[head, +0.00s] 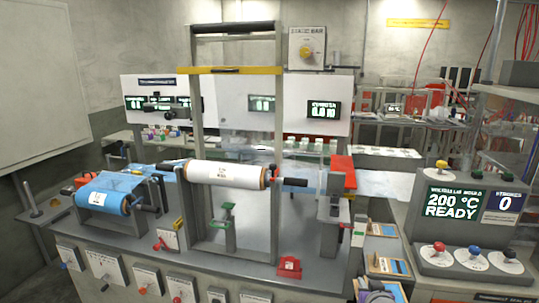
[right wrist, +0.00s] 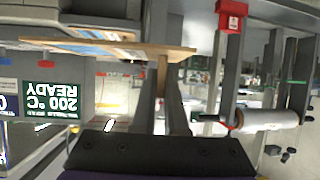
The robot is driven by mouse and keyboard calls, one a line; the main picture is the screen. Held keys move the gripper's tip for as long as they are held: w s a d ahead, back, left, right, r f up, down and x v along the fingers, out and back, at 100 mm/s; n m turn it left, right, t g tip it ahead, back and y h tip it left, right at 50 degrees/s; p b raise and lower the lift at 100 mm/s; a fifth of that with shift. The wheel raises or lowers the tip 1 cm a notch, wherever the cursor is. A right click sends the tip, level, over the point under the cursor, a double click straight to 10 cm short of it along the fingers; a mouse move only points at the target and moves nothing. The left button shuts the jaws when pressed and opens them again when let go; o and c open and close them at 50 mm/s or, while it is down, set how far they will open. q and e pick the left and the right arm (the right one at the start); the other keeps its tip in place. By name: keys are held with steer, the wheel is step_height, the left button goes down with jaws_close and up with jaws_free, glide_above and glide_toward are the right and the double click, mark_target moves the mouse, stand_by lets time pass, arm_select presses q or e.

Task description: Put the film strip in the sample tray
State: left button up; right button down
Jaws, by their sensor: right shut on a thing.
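My right gripper (right wrist: 165,100) points away from the wrist camera, its fingers shut on a narrow tan piece (right wrist: 162,75). I cannot tell whether this piece is the film strip. In the head view my right gripper (head: 375,293) shows only in part at the bottom edge, beside wooden-edged trays with blue and pale contents (head: 388,266). A flat tan board with blue and pale patches (right wrist: 110,47) lies just beyond the fingers in the wrist view. I cannot tell which is the sample tray. My left gripper is not in view.
A bench machine has a white film roll (head: 225,174) and a blue film roll (head: 103,193). A control console reading 200 °C READY (head: 453,202) stands at the right, with coloured buttons. It also shows upside down in the wrist view (right wrist: 52,100).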

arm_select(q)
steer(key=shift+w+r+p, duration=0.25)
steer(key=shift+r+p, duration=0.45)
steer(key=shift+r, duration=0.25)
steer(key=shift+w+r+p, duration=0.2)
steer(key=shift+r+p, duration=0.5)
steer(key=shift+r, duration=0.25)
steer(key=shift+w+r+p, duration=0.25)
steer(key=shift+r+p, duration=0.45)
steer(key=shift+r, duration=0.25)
arm_select(e)
steer(key=s+a+f+n+y, duration=0.1)
steer(key=s+a+f, duration=0.5)
steer(key=a+f, duration=0.2)
steer(key=shift+s+a+f+y, duration=0.2)
steer(key=shift+a+f+y, duration=0.1)
steer(key=shift+a, duration=0.25)
steer(key=shift+r, duration=0.1)
